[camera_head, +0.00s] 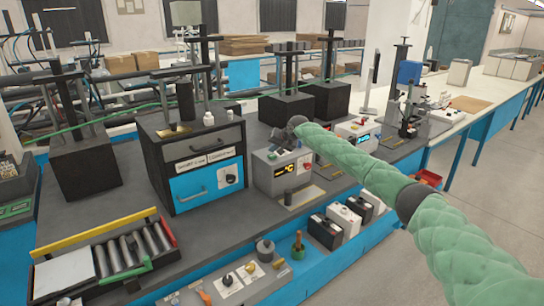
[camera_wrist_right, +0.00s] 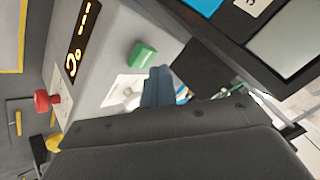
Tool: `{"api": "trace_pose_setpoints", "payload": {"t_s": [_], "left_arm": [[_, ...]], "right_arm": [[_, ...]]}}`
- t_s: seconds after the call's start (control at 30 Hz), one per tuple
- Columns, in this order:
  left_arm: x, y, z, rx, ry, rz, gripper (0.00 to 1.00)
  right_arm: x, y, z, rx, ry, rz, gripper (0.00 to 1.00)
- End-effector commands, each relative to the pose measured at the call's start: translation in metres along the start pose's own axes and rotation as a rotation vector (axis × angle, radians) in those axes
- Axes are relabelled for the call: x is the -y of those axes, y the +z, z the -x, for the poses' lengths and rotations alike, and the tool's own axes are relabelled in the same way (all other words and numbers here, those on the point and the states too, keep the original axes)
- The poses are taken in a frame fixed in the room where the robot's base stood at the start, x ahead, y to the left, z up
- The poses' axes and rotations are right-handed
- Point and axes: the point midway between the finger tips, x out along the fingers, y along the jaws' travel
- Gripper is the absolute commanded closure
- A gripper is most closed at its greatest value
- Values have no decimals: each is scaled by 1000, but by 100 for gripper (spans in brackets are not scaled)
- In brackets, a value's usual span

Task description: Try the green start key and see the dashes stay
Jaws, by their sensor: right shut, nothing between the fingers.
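The grey control box (camera_head: 284,172) stands on the dark bench near the middle of the head view. Its small dark display (camera_head: 298,168) shows orange marks. In the right wrist view the display (camera_wrist_right: 83,40) shows orange dashes and a °C sign, turned sideways. The green start key (camera_wrist_right: 142,54) sits on the box face below the display. My right gripper (camera_head: 284,138) is over the box. Its shut, empty fingers (camera_wrist_right: 158,82) point close to the green key; I cannot tell whether they touch it. My left gripper is not in view.
A black cabinet with a blue drawer (camera_head: 207,186) stands left of the box. Several batteries (camera_head: 345,221) stand in front. A roller tray (camera_head: 105,262) is at the lower left.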

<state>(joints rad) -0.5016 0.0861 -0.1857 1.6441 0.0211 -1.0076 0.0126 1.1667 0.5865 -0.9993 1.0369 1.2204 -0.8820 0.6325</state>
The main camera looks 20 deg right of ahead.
Motion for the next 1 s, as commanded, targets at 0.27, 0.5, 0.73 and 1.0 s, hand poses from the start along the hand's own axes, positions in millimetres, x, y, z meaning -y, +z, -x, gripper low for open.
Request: {"api": "trace_pose_setpoints", "payload": {"t_s": [0.27, 0.5, 0.73, 1.0], "left_arm": [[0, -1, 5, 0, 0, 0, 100], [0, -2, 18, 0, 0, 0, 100], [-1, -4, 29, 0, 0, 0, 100], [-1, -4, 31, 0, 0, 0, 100]], "right_arm": [[4, -4, 5, 0, -1, 0, 100], [14, -14, 19, -1, -1, -1, 100], [23, -23, 31, 0, -1, -1, 100], [25, -25, 35, 0, 0, 0, 100]]}}
